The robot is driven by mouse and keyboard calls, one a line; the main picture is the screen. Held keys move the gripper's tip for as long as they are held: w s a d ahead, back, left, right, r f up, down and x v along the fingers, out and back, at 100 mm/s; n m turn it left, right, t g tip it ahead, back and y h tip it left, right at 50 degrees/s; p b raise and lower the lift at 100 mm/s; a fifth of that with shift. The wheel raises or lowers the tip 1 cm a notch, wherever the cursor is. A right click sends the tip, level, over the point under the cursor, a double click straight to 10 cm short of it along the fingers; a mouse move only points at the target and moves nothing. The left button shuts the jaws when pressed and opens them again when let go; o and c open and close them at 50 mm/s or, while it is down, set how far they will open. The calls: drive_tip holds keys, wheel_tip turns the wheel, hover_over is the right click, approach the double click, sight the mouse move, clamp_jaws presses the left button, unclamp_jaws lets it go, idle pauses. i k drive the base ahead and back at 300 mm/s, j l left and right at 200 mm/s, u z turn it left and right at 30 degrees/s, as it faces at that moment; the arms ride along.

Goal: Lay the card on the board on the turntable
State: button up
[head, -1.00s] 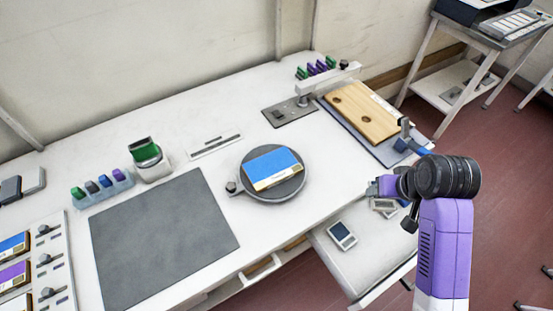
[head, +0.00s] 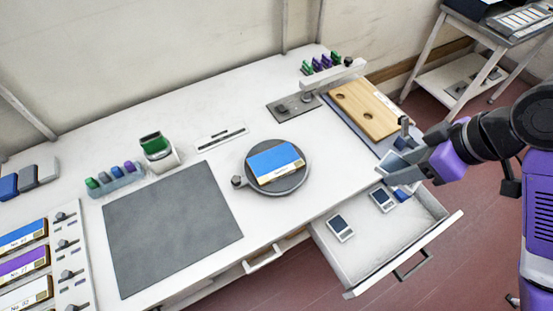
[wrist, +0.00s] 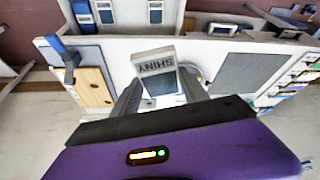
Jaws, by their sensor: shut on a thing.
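My gripper (wrist: 160,98) is shut on a small card (wrist: 156,65), pale with a grey-blue panel and a band lettered SHINY, upside down in the wrist view. In the head view my gripper (head: 402,168) is at the right, above the table's right edge and the drawer; the card is hard to make out there. The board (head: 275,162), blue with a pale labelled strip, lies on the dark round turntable (head: 302,177) at mid table. No card lies on the board. My gripper is well to its right. In the wrist view the turntable is mostly hidden behind the card.
The drawer (head: 365,262) is open at the front, with two similar cards (head: 340,228) inside. A grey mat (head: 172,228) lies left of the turntable.

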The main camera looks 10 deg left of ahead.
sight(275, 161)
drive_tip(key=i+j, duration=0.15)
drive_tip(key=j, duration=0.15)
drive_tip(key=i+j, duration=0.1)
drive_tip(key=j, duration=0.25)
drive_tip(key=i+j, duration=0.15)
drive_tip(key=j, duration=0.15)
drive_tip(key=i+j, duration=0.1)
drive_tip(key=j, duration=0.25)
